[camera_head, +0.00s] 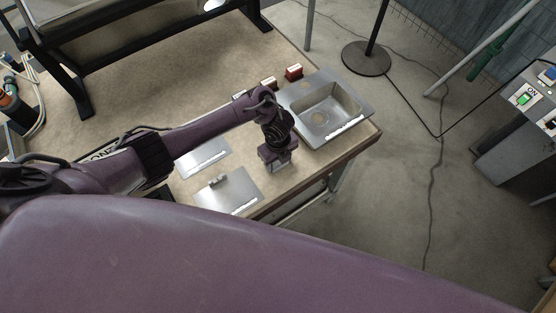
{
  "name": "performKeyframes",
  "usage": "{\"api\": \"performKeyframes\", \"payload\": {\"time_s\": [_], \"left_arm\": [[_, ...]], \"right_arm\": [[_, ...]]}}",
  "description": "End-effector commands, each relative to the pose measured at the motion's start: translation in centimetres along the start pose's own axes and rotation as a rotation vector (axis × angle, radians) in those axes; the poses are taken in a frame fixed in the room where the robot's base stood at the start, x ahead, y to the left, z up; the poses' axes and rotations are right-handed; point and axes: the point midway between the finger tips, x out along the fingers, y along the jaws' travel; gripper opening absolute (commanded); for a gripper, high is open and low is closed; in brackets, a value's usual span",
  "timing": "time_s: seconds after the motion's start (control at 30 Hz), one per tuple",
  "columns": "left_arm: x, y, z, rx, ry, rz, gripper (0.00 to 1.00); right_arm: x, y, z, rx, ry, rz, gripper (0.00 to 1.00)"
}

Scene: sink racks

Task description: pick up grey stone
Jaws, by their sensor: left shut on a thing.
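My left gripper (281,167) points down over the tabletop, just left of the metal sink (332,107). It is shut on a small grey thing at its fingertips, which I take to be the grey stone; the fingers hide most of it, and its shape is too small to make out. I cannot tell whether it touches the table. My right gripper is not in view.
Two metal plates lie left of the gripper; the nearer plate (240,190) bears a small grey block (218,181). The brown tabletop (180,65) is wide and clear behind my arm.

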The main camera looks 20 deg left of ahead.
Motion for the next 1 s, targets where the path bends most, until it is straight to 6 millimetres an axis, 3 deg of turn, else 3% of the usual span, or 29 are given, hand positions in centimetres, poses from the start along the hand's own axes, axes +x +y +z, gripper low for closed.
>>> {"api": "performKeyframes", "payload": {"time_s": [0.27,0.47,0.63,0.8,1.0], "left_arm": [[-0.3,-0.1,0.0,0.001,0.000,-0.001,0.29],[-2.4,-0.1,0.0,0.001,0.000,-0.004,0.29],[-6.3,-0.2,0.1,0.002,-0.003,-0.006,0.29],[-12.1,-0.1,0.2,0.002,-0.006,-0.002,0.29],[-17.0,-0.1,0.2,0.003,-0.006,-0.004,0.29]], "right_arm": [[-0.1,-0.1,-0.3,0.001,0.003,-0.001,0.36],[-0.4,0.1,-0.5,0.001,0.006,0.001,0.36],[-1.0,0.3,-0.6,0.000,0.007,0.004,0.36],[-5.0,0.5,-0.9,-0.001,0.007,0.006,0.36],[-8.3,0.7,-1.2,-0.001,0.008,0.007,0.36]]}}
